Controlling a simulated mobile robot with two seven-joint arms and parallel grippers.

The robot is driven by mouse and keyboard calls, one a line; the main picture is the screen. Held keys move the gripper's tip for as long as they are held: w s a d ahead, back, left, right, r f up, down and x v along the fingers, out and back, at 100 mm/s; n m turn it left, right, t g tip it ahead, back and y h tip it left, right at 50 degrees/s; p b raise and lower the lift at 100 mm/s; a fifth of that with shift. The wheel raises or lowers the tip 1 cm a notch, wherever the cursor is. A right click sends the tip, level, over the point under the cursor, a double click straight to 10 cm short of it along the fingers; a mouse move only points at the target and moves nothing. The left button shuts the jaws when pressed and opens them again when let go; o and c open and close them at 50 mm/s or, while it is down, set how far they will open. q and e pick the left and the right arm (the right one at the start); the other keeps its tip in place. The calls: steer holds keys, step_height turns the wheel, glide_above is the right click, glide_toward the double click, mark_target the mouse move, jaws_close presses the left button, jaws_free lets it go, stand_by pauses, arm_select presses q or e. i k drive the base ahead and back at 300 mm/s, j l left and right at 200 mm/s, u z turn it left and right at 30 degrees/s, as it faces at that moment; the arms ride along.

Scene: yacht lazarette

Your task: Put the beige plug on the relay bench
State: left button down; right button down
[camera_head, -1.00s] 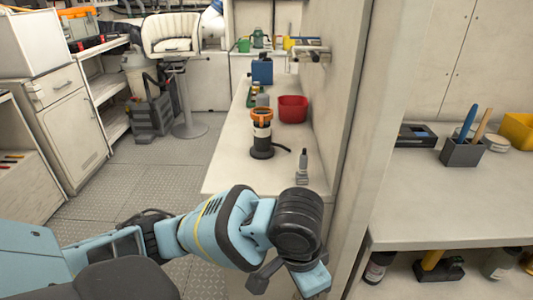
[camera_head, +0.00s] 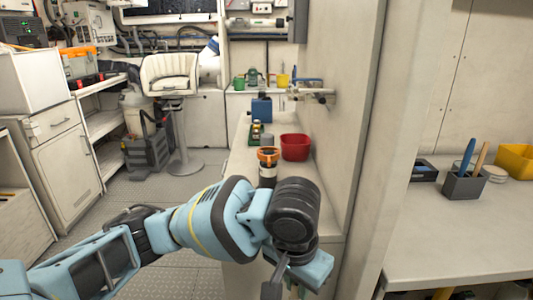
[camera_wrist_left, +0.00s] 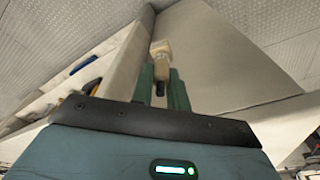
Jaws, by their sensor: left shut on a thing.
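The beige plug (camera_wrist_left: 160,50) shows in the left wrist view, between the green fingertips of my left gripper (camera_wrist_left: 161,82). The gripper is shut on it, and a dark part of the plug shows lower between the fingers. In the head view the left gripper's body (camera_head: 305,268) is low in the middle, and its fingers and the plug are mostly hidden or cut off. A pale bench (camera_head: 235,165) runs behind the arm, and another pale bench (camera_head: 430,240) is at the right. I cannot tell which is the relay bench. My right gripper is not in view.
On the middle bench stand a red bin (camera_head: 295,147), an orange-topped black device (camera_head: 268,166) and a blue box (camera_head: 261,109). The right bench holds a grey pen holder (camera_head: 464,186) and a yellow bin (camera_head: 516,160). A wall divides the benches. A white seat (camera_head: 169,75) stands at the back left.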

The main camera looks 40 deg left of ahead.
mark_target(242, 153)
steer(key=k+j+z, duration=0.1)
steer(key=j, duration=0.3)
steer(key=k+j+z, duration=0.15)
steer(key=j, duration=0.25)
steer(key=k+j+z, duration=0.1)
steer(key=j, duration=0.3)
steer(key=k+j+z, duration=0.1)
steer(key=j, duration=0.3)
steer(key=k+j+z, duration=0.15)
steer(key=j, duration=0.25)
steer(key=k+j+z, duration=0.1)
steer(key=k+j, duration=0.15)
steer(key=j, duration=0.1)
